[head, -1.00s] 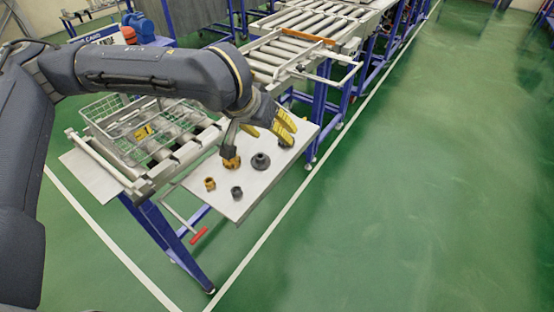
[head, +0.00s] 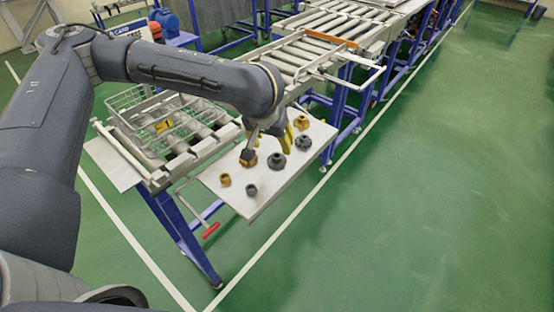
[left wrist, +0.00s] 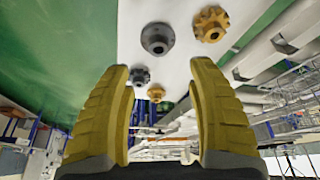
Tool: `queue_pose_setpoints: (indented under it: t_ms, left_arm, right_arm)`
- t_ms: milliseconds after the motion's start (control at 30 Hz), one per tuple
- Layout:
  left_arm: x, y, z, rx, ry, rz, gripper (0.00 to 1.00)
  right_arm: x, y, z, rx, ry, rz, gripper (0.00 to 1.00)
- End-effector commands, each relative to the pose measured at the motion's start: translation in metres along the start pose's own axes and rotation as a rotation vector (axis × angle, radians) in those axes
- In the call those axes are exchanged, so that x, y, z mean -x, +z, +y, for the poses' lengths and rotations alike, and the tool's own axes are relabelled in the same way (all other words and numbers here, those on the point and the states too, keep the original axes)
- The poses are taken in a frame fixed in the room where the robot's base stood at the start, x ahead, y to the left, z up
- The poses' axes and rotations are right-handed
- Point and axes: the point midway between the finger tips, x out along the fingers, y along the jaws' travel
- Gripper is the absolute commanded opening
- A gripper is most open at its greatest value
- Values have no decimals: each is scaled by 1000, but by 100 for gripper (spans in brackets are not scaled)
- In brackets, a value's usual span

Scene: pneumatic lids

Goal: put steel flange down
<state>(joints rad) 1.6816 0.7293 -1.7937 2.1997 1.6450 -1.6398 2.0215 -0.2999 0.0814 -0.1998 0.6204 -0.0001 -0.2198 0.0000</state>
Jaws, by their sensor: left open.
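Two dark grey, steel-looking flanges lie on the light board (head: 266,203). One grey flange (head: 303,143) is just right of my left gripper (head: 287,147). I cannot tell which one the task means. My left gripper is open; in the left wrist view its yellow fingers (left wrist: 168,100) stand wide apart with nothing held between them. My right gripper is not in view.
A wire basket (head: 150,115) stands on the roller conveyor (head: 318,45) behind. The right floor is clear.

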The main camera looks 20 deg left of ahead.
Motion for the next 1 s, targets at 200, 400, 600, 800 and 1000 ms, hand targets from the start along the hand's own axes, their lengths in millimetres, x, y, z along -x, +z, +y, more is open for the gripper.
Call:
queue_pose_setpoints:
  t_ms: [200,400,600,800,1000]
  left_arm:
    - [-31,1,0,0,1,-1,58]
    - [-42,0,0,-2,0,0,58]
    - [-53,2,1,-2,1,-2,58]
    - [-79,5,2,0,0,-2,58]
    - [-94,4,2,-1,0,0,58]
  right_arm:
    - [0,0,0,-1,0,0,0]
    - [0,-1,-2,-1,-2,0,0]
    - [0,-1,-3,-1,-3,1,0]
    - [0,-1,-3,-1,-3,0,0]
    - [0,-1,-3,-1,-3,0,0]
